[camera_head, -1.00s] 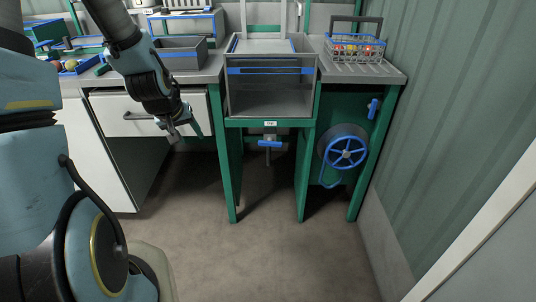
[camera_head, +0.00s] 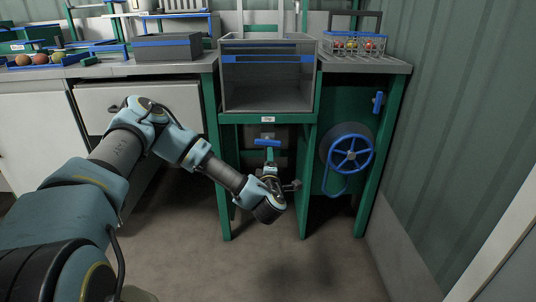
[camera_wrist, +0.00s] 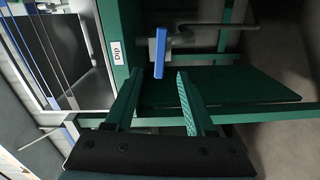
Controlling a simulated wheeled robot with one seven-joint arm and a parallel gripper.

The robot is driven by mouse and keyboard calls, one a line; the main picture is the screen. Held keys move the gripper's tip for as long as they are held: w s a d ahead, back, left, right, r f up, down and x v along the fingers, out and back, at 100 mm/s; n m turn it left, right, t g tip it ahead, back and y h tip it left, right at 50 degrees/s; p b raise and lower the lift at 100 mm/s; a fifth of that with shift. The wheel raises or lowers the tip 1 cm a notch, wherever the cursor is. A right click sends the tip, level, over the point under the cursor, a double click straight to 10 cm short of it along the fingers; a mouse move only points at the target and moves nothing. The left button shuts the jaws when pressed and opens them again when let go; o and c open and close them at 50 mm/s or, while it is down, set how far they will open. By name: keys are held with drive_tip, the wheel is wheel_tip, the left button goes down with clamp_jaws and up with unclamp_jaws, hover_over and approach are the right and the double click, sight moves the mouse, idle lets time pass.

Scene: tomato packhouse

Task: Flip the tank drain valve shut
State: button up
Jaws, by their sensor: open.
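The tank drain valve has a blue lever handle (camera_head: 267,142) and sits under the grey tank (camera_head: 268,90), below the "Dip" label (camera_head: 268,119). In the head view the lever lies crosswise. In the wrist view the blue handle (camera_wrist: 160,51) stands just beyond my fingertips, nearer the left finger. My gripper (camera_wrist: 165,72) is open, with nothing between its two green fingers. In the head view my gripper (camera_head: 271,168) is just below the handle, partly hidden by my wrist. I cannot tell whether a finger touches the handle.
A blue handwheel with a hose (camera_head: 350,153) and a small blue lever (camera_head: 378,102) are on the green panel to the right. Green bench legs (camera_head: 220,170) flank the valve. A wire basket of tomatoes (camera_head: 352,45) stands on the bench. The floor in front is clear.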

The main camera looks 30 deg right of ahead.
sight(268, 144)
drive_tip(key=b+x, duration=0.1)
drive_tip(key=x, duration=0.9)
drive_tip(key=shift+w+d, duration=0.1)
drive_tip(key=shift+w, duration=0.3)
drive_tip(key=shift+c, duration=0.2)
clamp_jaws()
drive_tip(key=shift+f, duration=0.1)
